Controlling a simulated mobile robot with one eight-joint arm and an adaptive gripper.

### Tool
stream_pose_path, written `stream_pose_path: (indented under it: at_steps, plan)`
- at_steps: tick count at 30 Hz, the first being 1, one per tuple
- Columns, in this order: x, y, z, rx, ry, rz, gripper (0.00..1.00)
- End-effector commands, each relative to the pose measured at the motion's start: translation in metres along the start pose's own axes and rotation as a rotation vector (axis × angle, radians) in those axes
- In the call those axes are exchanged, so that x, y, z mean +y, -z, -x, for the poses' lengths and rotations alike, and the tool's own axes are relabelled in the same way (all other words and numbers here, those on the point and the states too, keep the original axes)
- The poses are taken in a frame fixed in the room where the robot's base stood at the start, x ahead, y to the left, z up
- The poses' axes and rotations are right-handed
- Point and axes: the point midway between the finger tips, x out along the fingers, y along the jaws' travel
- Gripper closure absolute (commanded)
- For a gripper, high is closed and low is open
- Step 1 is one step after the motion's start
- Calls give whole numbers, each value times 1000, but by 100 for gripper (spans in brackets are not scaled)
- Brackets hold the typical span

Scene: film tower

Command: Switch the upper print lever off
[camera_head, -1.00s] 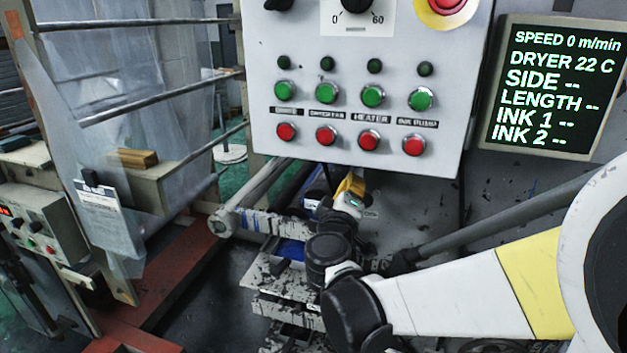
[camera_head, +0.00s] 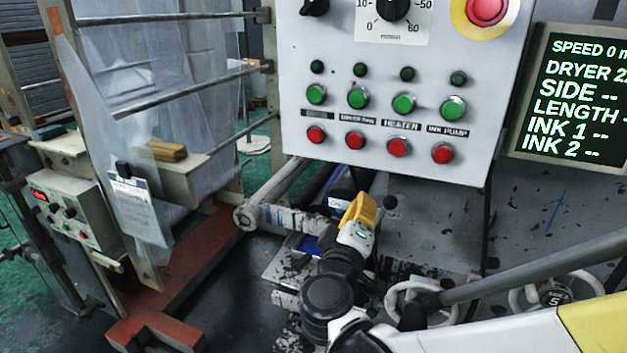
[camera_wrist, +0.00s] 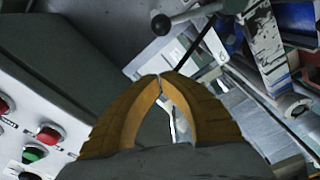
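In the wrist view a black ball knob (camera_wrist: 161,24) on a metal rod lies beyond my fingertips, near the top edge. I cannot tell from these frames whether this is the upper print lever or which position it is in. My gripper's yellow fingers (camera_wrist: 160,78) meet at the tips with nothing between them, apart from the knob. A white label plate (camera_head: 340,203) is partly hidden behind the gripper.
The control panel (camera_head: 385,172) with green and red buttons hangs above my gripper, and its buttons also show at left in the wrist view (camera_wrist: 49,135). A display (camera_head: 572,95) reads speed 0. Rollers (camera_head: 273,190) are at left, and a handwheel (camera_head: 560,297) is at lower right.

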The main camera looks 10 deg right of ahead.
Motion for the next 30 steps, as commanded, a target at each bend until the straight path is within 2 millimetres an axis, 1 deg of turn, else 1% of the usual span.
stream_pose_path:
  at_steps: [2, 4, 5, 8, 9, 11, 12, 14, 15, 18, 21, 22, 25, 30]
  plan:
    - [-1, -4, 0, -14, 11, -6, 100]
    - [-4, -17, -1, -54, 47, -26, 100]
    - [-7, -25, -1, -81, 71, -41, 100]
    - [-21, -63, 7, -206, 198, -116, 100]
    - [-30, -79, 14, -262, 263, -154, 100]
    - [-44, -100, 30, -345, 371, -223, 100]
    - [-53, -111, 43, -394, 445, -271, 100]
    - [-67, -123, 65, -456, 554, -346, 100]
    - [-75, -127, 80, -488, 622, -397, 100]
    - [-90, -127, 116, -540, 769, -513, 100]
    - [-97, -120, 142, -562, 874, -604, 100]
    - [-98, -118, 148, -566, 897, -625, 100]
    - [-100, -113, 160, -570, 945, -668, 100]
    - [-101, -110, 163, -570, 960, -682, 100]
